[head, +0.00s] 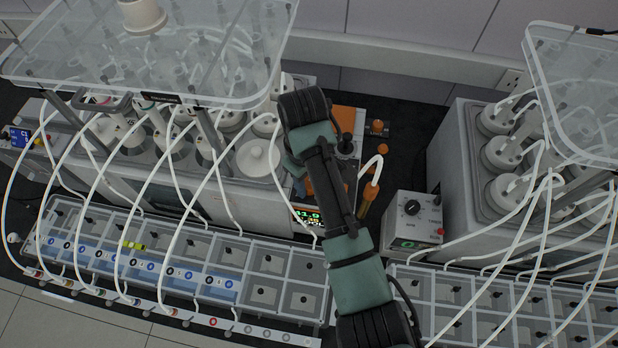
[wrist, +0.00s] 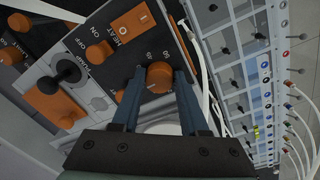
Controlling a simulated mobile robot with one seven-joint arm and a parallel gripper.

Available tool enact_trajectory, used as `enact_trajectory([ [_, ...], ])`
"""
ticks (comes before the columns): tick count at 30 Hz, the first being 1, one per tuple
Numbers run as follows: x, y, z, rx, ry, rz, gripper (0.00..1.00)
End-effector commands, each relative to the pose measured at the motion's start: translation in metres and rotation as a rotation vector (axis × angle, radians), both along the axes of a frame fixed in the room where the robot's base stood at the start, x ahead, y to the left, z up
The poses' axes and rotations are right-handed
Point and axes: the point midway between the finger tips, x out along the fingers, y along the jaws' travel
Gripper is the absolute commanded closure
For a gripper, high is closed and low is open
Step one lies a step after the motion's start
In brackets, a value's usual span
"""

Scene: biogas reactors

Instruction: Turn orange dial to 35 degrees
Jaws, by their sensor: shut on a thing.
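Any pointer mark on the dial is too small to read. In the head view my arm covers the dial and most of the gripper. A small display (head: 307,215) with green and orange digits shows beside my arm; its top line looks like 51.0.
Beside the dial are an orange heat switch (wrist: 132,20), another orange knob (wrist: 99,53) and a black knob (wrist: 66,73). White tubes (head: 150,200) arch over the clear tray (head: 215,240). A grey box with a black knob (head: 412,207) stands right of my arm.

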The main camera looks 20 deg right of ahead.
Motion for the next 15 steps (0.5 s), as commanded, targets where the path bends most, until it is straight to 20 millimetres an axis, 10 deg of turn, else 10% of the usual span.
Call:
enact_trajectory([
  [4, 0.0006, -0.0005, 0.0006, -0.001, -0.003, -0.001, 1.00],
  [5, 0.0006, -0.0004, 0.0007, -0.001, -0.003, -0.001, 0.51],
  [9, 0.0005, -0.0003, 0.0006, -0.001, -0.003, -0.001, 0.26],
  [15, 0.0003, -0.0002, 0.0003, -0.001, -0.001, -0.001, 0.26],
])
